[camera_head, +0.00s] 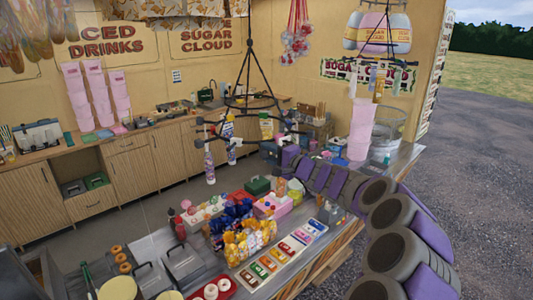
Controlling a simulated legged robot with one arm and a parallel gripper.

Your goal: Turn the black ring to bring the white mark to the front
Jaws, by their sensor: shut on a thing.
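The black ring (250,105) hangs level on dark rods from overhead, above the counter. Dark arms with round knobs spread below it, and purple-and-white bottles (209,167) and a yellow packet (266,128) hang around it. My purple and grey arm reaches in from the lower right. My gripper (272,150) is at the ring's lower right side, small and dark against the clutter. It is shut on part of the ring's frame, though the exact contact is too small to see. I cannot make out the white mark on the ring.
Below the ring, the counter holds yellow-and-white wrapped sweets (248,241), a row of coloured cards (282,258), a red tray (211,289) and metal lids (185,264). The floor behind the counter is clear.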

